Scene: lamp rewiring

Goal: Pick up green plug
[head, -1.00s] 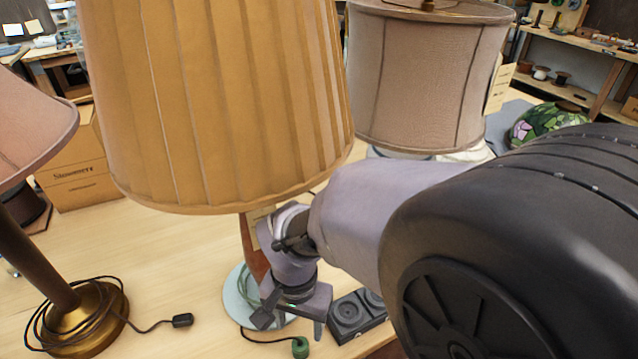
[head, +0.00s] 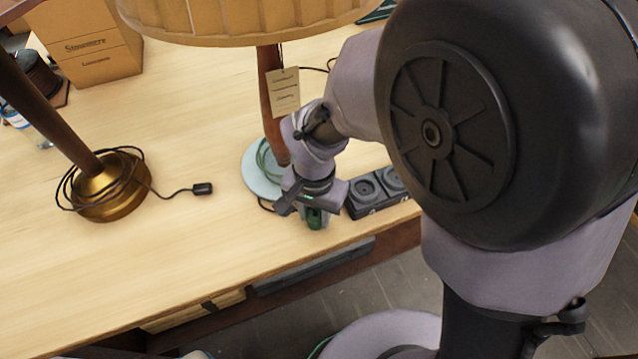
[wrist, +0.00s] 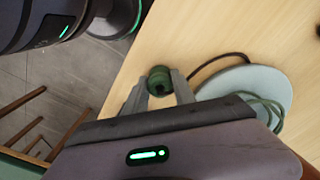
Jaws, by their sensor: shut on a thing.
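The green plug (head: 314,219) is at the front edge area of the table, between the fingers of my gripper (head: 308,212). In the wrist view the green plug (wrist: 159,80) sits between the two grey fingertips of my gripper (wrist: 160,86), which are shut on it. A dark cord runs from the plug's side toward the pale blue round lamp base (wrist: 262,84). In the head view the fingers partly hide the plug, and I cannot tell whether it touches the tabletop.
A black socket strip (head: 366,196) lies just right of my gripper. A brass-based lamp (head: 112,192) with a black plug (head: 203,189) stands at left. The pleated-shade lamp (head: 272,105) with a paper tag rises behind my gripper. Clear tabletop lies at front left.

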